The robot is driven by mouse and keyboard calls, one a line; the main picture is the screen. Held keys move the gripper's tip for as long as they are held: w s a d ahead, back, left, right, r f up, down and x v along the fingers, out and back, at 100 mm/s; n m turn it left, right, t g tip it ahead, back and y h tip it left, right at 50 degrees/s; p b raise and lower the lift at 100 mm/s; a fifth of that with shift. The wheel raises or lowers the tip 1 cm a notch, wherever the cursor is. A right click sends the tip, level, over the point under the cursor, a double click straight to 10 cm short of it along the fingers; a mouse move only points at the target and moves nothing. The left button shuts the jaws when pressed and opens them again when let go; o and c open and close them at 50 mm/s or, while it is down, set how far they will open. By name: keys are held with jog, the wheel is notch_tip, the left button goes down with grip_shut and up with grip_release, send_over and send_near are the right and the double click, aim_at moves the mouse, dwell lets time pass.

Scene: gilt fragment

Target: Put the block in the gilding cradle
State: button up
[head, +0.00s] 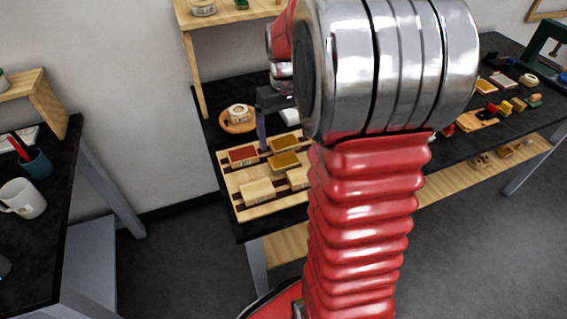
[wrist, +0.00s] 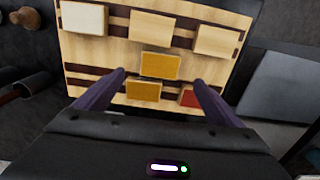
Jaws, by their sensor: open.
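A pale slatted wooden board (head: 230,182) on the dark bench bears several small blocks; it also fills the upper wrist view (wrist: 105,53). A red-topped block (head: 243,155) and a gold-topped block (head: 284,142) are on its far side. Another gold-topped block (head: 284,162) is nearer the middle and shows between my fingers in the wrist view (wrist: 160,65). Plain wood blocks (head: 257,190) are at the near side. My gripper (wrist: 160,77) is open and empty, pointing toward the board; one purple finger shows in the head view (head: 262,133). I cannot tell which part is the cradle.
A round wooden piece with a pale jar (head: 239,115) stands behind the board. More small coloured pieces (head: 507,106) lie on the bench at right, past my arm. A left table holds a white mug (head: 22,199) and a blue cup (head: 36,162). Grey floor lies between.

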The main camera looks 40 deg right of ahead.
aim_at(284, 160)
jog(key=shift+f, duration=1.85)
jog(key=shift+w+f, duration=0.15)
jog(key=shift+f, duration=2.45)
jog(key=shift+c, duration=0.4)
jog(key=c, duration=1.2)
notch_tip(284, 160, up, 10)
jog(key=shift+r, duration=0.1)
